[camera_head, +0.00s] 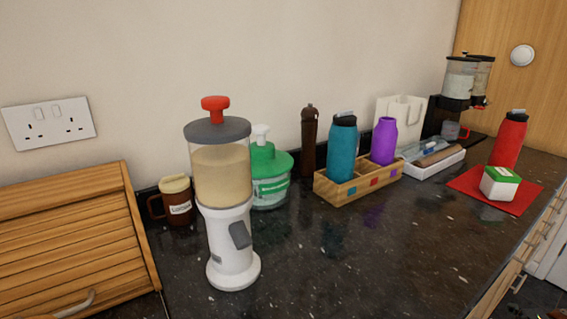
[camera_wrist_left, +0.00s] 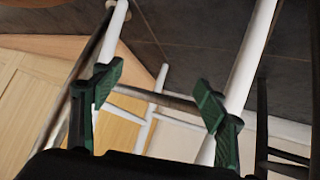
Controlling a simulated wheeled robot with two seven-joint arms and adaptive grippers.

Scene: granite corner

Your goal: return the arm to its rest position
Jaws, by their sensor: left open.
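My left gripper (camera_wrist_left: 156,92) shows only in the left wrist view. Its two green fingers stand apart with nothing held between them. Behind the fingers are white and dark rails or legs, a grey tiled floor and pale wooden panels. Neither of my arms shows in the head view, and my right gripper is in neither view.
On the dark counter (camera_head: 330,255) stand a dispenser (camera_head: 222,165), a brown mug (camera_head: 176,200), a green-lidded chopper (camera_head: 268,180) and a wooden box (camera_head: 362,186) with teal (camera_head: 342,150) and purple (camera_head: 384,142) bottles. A red bottle (camera_head: 508,140) stands right. The front middle is clear.

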